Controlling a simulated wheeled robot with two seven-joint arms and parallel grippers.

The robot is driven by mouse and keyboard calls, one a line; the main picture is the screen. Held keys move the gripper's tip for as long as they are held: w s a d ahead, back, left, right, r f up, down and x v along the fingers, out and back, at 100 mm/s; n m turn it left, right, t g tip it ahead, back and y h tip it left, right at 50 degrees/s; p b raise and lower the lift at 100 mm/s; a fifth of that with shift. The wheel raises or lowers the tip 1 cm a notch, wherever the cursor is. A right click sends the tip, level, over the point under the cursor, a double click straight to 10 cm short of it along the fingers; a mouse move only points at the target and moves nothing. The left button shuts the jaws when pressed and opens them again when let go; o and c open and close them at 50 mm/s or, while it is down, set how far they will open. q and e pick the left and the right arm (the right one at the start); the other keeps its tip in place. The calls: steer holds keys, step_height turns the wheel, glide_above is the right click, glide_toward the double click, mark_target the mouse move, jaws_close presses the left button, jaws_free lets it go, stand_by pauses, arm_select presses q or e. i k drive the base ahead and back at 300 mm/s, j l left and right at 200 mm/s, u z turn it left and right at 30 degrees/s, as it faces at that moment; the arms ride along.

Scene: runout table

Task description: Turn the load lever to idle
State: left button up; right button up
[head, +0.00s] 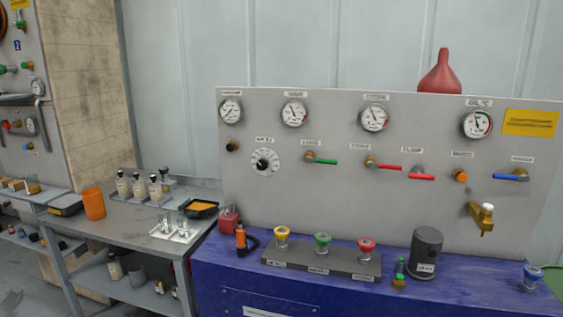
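The grey upright panel (330,205) carries several levers and knobs, and their small labels are too blurred to read. I cannot tell which one is the load lever. A green-handled lever (326,161) points right. A round dial (264,162) with a dark centre knob sits at the left of the panel. Neither of my grippers is in view.
The blue bench (218,262) below the panel holds a block with yellow, green and red knobs (322,257), a dark canister (426,250) and an orange-and-black tool (241,238). A brass fitting (482,218) sticks out at right. A side table with bottles (140,187) stands left.

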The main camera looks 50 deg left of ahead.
mark_target(308, 160)
steer(key=u, duration=1.45)
